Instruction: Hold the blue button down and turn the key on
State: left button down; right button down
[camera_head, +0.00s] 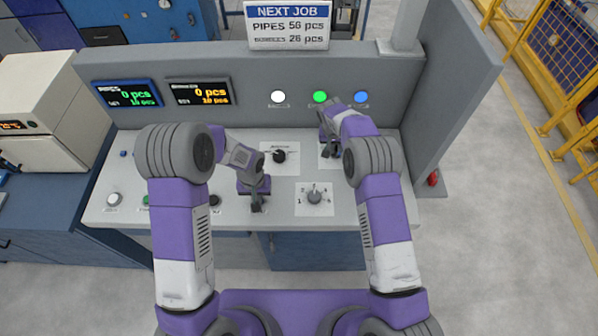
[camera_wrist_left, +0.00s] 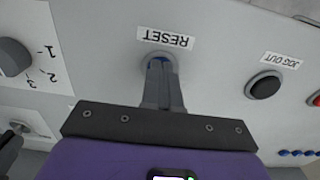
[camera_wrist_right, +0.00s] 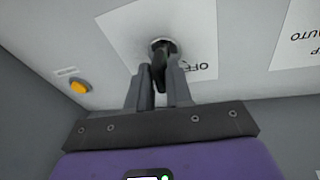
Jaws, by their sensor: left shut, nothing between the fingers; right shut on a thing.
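The blue button (camera_wrist_left: 160,59), labelled RESET, shows as a blue edge in the left wrist view. The fingertips of my shut left gripper (camera_wrist_left: 163,68) cover most of it and appear to touch it. How far it is pushed in cannot be told. The dark key (camera_wrist_right: 158,68) sits in a round lock on a white plate (camera_wrist_right: 195,22) with an OFF label. My right gripper (camera_wrist_right: 163,88) is shut on the key. In the head view my right gripper (camera_head: 329,148) largely hides it.
Left of RESET in this wrist view is a 1-2-3 selector knob (camera_wrist_left: 13,58); right is a black JOG OUT button (camera_wrist_left: 264,86). A yellow button (camera_wrist_right: 79,87) is near the key. White (camera_head: 278,97), green (camera_head: 320,97) and blue (camera_head: 361,97) round lights are on the back panel.

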pick_arm(q)
jog(key=shift+f, duration=0.25)
pick_arm(e)
jog(key=m, duration=0.3)
jog(key=shift+d+g, duration=0.15)
jog(key=shift+g, duration=0.25)
jog(key=m, duration=0.3)
jog(key=shift+m+g+h, duration=0.3)
jog(key=shift+m+g, duration=0.1)
jog(key=c, duration=1)
grip_release()
jog(key=shift+d+r+v, duration=0.1)
jog(key=shift+d+v, duration=0.15)
jog(key=shift+v, duration=0.9)
jog(key=shift+d+r+v, duration=0.1)
jog(key=shift+d+v, duration=0.2)
jog(key=shift+v, duration=0.8)
jog(key=shift+d+v, duration=0.25)
jog(key=shift+v, duration=0.9)
jog(key=shift+a, duration=0.15)
